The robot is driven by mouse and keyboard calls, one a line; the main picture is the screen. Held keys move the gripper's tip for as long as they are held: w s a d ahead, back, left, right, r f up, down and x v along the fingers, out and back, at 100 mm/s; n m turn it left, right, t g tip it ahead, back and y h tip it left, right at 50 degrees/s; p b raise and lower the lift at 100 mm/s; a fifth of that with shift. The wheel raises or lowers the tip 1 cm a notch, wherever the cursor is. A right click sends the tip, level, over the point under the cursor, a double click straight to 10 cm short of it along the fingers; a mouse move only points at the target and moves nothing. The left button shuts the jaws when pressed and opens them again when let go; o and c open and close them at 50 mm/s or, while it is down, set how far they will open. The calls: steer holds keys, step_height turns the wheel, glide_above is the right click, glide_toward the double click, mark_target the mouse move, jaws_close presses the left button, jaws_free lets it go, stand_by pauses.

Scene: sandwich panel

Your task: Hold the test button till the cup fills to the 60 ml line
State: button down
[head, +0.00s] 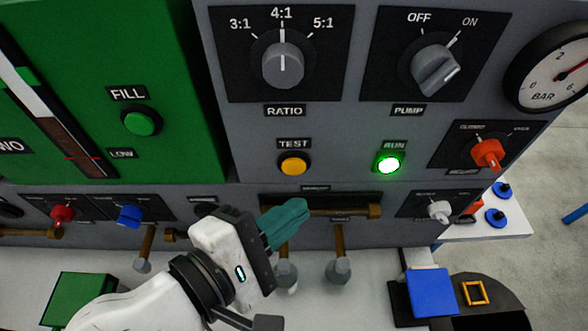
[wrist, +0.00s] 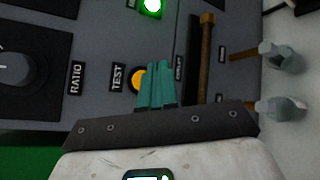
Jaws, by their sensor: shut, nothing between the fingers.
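The yellow TEST button (head: 294,163) is on the grey panel below the RATIO dial. It also shows in the wrist view (wrist: 137,76), partly hidden by my fingers. My gripper (head: 299,209) is shut and empty, its teal fingers pointing up toward the panel. The fingertips appear below the button in the head view, apart from it. In the wrist view my gripper (wrist: 160,68) overlaps the button's edge. Two small greyish cups, one on the left (head: 286,275) and one on the right (head: 338,271), stand below brass spouts. Their marks and levels are too small to read.
The RATIO dial (head: 283,65) points to 4:1 and the PUMP knob (head: 436,70) points toward ON. The green RUN lamp (head: 388,163) is lit. A brass bar (head: 350,211) crosses below TEST. A blue block (head: 431,292) stands right of the cups.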

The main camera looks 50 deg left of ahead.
mark_target(294, 166)
steer(key=shift+w+a+p, duration=0.45)
steer(key=shift+w+a, duration=0.6)
steer(key=shift+a, duration=0.15)
steer(key=shift+a+r, duration=0.1)
stand_by(1.2)
steer(key=shift+w+a+p, duration=0.2)
steer(key=shift+w+p, duration=0.05)
steer(key=shift+p, duration=0.2)
steer(key=shift+w+a, duration=0.25)
steer(key=shift+a, duration=0.1)
stand_by(4.7)
